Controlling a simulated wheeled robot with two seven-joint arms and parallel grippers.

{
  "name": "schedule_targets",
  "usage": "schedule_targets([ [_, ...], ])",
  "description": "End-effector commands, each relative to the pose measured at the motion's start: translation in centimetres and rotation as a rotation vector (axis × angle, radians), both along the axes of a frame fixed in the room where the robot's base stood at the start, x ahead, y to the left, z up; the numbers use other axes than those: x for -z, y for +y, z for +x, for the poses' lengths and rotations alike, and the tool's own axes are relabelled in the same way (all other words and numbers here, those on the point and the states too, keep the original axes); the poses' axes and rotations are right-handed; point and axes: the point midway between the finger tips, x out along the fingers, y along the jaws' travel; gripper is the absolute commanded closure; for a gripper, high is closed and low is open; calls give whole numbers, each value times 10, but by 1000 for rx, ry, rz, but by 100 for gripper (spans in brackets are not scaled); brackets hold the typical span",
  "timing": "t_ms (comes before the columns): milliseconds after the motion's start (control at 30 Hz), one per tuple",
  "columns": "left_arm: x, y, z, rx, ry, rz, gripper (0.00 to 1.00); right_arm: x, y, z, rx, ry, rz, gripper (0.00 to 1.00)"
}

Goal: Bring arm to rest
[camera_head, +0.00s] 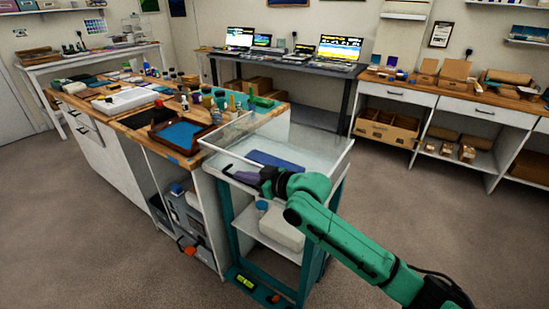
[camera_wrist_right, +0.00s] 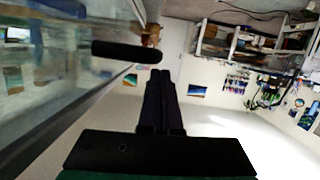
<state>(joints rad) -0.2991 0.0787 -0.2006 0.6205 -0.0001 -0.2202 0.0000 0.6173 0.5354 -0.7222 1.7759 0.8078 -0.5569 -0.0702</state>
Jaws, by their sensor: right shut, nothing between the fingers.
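My right arm (camera_head: 345,243) comes in from the lower right of the head view, green with dark joints. Its gripper (camera_head: 232,170) is at the near side of a glass-walled tray on a teal stand. In the right wrist view the dark fingers (camera_wrist_right: 160,78) lie together with nothing between them. The glass side (camera_wrist_right: 60,90) runs close along the left of that view. My left gripper is not in view.
A wooden workbench (camera_head: 125,122) with bottles and a tray holding a blue sheet (camera_head: 180,134) stands at left. A blue pad (camera_head: 275,160) lies in the glass-walled tray (camera_head: 312,172). A laptop desk (camera_head: 290,64) stands behind. Open floor (camera_head: 440,215) lies to the right.

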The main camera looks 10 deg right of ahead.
Motion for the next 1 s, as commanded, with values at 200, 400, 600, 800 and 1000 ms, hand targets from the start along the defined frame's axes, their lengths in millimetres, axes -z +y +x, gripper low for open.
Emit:
schedule_targets([
  [200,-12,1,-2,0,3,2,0,-28,-22,-24,4,-10,-1,100],
  [400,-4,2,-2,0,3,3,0,-42,-54,-60,4,-13,0,100],
  [600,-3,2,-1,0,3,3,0,-49,-62,-71,2,-14,6,100],
  [800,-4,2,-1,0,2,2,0,-4,-53,-92,26,80,-46,100],
  [1000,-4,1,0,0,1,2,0,105,-95,-162,254,402,-213,100],
])
